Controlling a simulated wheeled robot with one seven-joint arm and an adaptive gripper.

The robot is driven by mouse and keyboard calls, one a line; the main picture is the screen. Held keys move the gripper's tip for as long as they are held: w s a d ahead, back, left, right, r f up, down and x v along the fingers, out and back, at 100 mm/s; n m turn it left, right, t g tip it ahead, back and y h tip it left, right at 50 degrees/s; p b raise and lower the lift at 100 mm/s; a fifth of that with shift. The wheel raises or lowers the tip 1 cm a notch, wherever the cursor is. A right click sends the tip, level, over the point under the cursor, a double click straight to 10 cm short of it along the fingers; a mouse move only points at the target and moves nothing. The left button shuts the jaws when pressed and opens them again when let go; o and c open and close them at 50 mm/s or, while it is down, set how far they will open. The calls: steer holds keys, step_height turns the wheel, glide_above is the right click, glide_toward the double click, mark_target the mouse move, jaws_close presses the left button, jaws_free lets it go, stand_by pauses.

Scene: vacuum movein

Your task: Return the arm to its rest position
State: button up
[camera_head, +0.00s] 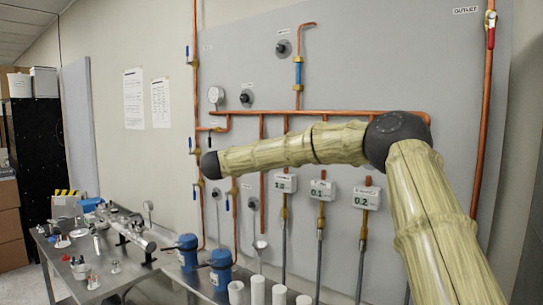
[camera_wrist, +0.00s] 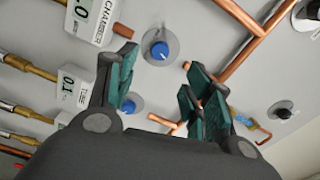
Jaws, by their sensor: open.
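My arm (camera_head: 285,150), with a bamboo-like surface, reaches up from the lower right in the head view. It bends at a dark elbow joint and stretches left across the grey panel, ending in a dark rounded joint. I cannot make out my gripper in the head view. In the wrist view my gripper (camera_wrist: 158,82) has its green-padded fingers spread apart, with nothing held between them. It faces the panel. A blue knob (camera_wrist: 160,48) shows beyond the gap, and a second blue knob (camera_wrist: 130,104) shows near the left finger. I cannot tell whether the fingers touch anything.
The grey panel (camera_head: 350,65) carries copper pipes (camera_head: 330,115) and gauge boxes (camera_head: 321,190). A gauge box (camera_wrist: 75,92) is close to the left finger. The upper panel has free room.

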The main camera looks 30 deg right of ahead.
steer(key=shift+s+a, duration=0.25)
steer(key=shift+a, duration=0.25)
